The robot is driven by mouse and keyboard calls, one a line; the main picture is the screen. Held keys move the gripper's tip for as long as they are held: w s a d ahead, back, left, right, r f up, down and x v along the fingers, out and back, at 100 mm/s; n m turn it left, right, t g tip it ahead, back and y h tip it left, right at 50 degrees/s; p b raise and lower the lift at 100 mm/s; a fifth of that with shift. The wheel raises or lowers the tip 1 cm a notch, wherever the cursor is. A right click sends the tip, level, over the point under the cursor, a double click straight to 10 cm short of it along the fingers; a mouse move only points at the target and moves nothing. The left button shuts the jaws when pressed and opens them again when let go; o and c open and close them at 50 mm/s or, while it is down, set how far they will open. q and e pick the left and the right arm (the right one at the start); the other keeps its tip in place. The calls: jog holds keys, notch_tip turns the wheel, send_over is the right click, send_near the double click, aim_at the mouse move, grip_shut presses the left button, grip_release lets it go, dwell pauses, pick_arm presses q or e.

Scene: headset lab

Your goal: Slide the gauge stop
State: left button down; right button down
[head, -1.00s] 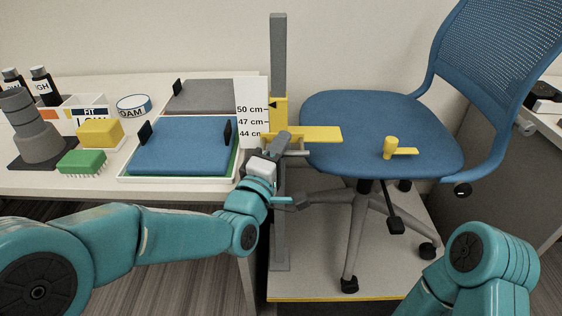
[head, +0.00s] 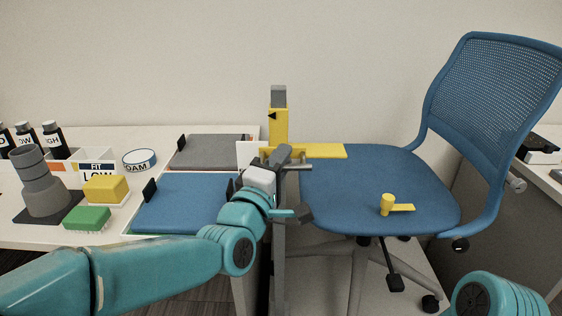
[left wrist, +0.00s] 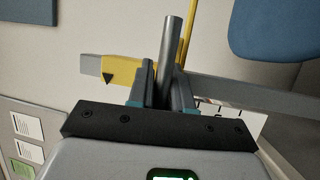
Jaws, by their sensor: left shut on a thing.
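The yellow gauge stop (head: 279,130) sits round a grey upright post (head: 279,95), close to the post's top. Its flat yellow arm (head: 325,151) reaches right, over the back of the blue seat. Its black pointer stands above the white scale card (head: 247,152), whose marks are hidden behind my left gripper. My left gripper (head: 284,157) is shut on the stop's grey handle. In the left wrist view, the gripper (left wrist: 163,88) holds the round grey handle (left wrist: 171,50) between its fingers, and the yellow stop (left wrist: 118,75) with its pointer lies just behind. My right gripper is out of view.
A blue office chair (head: 375,190) with a yellow knob piece (head: 388,205) on its seat stands right of the post.

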pick_arm(q)
jog(key=c, duration=1.1)
grip_release()
jog(key=shift+a+r, duration=0.1)
jog(key=shift+r, duration=0.45)
jog(key=shift+c, duration=0.2)
jog(key=shift+f, duration=0.1)
jog(key=shift+f, duration=0.15)
jog(key=b+v, duration=0.1)
jog(key=v, duration=1.5)
jog(key=shift+s, duration=0.15)
